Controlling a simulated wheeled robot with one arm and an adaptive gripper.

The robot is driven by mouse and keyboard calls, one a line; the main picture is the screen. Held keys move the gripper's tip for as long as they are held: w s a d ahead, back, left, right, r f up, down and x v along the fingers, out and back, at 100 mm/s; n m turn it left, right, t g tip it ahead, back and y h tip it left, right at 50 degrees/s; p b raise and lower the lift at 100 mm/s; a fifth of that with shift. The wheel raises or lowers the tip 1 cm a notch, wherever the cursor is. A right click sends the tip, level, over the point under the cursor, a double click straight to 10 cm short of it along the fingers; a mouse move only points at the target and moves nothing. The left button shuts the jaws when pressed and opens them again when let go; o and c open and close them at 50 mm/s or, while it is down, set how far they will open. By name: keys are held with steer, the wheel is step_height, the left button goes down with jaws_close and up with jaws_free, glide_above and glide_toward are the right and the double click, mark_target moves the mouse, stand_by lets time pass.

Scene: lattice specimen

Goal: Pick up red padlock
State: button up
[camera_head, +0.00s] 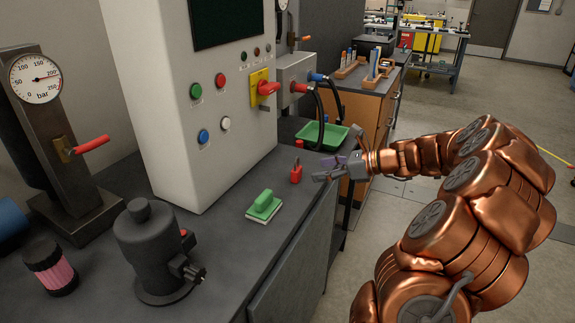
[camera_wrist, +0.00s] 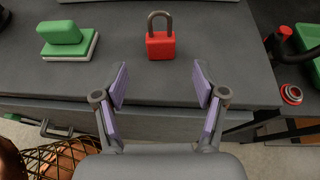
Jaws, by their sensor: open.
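The red padlock (camera_head: 296,173) stands upright on the dark grey bench top, near its front edge. In the wrist view the red padlock (camera_wrist: 160,45) shows its dark shackle pointing up, and it is centred ahead of the fingers. My gripper (camera_head: 322,175) is just right of the padlock in the head view, at the bench edge. In the wrist view my gripper (camera_wrist: 161,85) is open and empty, its two purple-padded fingers spread wide. The padlock lies beyond the fingertips and does not appear to touch them.
A green-handled block (camera_head: 263,205) lies left of the padlock on the bench (camera_head: 225,235). A green tray (camera_head: 310,136) with black hoses sits behind it. A white control cabinet (camera_head: 190,110) rises at the back. A dark cylindrical device (camera_head: 150,245) stands at the near left.

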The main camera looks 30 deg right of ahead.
mark_target(300, 171)
steer(key=shift+x, duration=0.85)
steer(key=shift+r+x, duration=0.15)
steer(key=shift+x, duration=1.4)
steer(key=shift+r+x, duration=0.1)
steer(key=shift+x, duration=1.45)
steer(key=c, duration=1.3)
